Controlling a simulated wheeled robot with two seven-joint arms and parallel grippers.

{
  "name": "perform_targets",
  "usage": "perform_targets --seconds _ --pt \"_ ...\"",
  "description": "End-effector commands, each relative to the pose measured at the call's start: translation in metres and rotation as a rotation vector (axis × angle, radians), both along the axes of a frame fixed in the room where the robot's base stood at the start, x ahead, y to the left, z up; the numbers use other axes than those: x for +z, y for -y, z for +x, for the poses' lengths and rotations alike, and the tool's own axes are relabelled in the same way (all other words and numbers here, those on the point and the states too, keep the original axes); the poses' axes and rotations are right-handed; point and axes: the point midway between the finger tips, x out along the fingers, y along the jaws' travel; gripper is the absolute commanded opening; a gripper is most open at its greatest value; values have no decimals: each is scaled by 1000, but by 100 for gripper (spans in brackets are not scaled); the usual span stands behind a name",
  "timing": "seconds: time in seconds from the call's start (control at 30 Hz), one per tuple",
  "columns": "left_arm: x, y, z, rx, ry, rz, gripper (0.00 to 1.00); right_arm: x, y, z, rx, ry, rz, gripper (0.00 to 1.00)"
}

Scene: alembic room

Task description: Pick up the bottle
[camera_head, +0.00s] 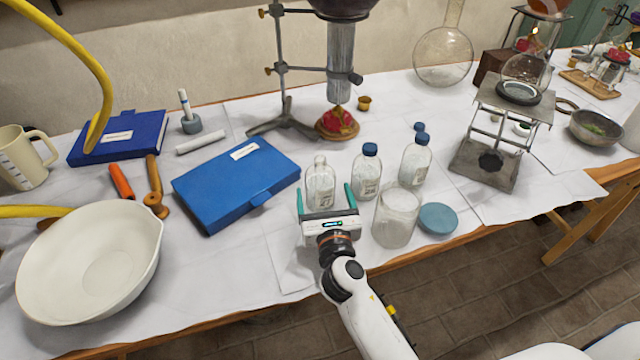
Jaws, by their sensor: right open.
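Three clear glass bottles stand upright in a slanting row near the middle of the table. The left bottle (320,180) shows no blue cap; the middle bottle (367,172) and the right bottle (416,158) have blue caps. My right gripper (324,195) is open, its two teal fingers pointing away from me. The left bottle stands between or just beyond the fingertips, and the gripper body hides its base. I cannot tell whether the fingers touch it. My left gripper is not in view.
A clear open jar (396,217) stands close to the right of my gripper, with a blue lid (438,218) beside it. A blue case (236,182) lies to the left. A metal stand (283,120) is behind. A white bowl (92,262) sits front left.

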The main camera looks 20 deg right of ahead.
Motion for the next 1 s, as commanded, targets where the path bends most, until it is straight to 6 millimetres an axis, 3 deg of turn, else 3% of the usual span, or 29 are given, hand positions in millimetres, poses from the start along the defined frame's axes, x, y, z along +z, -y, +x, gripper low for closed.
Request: perform_targets --seconds 0.17,0.5,0.77,1.0 --pt "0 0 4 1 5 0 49 -1 2 12 -1 0 0 86" --pt "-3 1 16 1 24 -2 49 -4 6 57 0 0 -1 86" --pt "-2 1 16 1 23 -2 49 -4 7 60 0 0 -1 86" --pt "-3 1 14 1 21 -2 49 -4 7 59 0 0 -1 50"
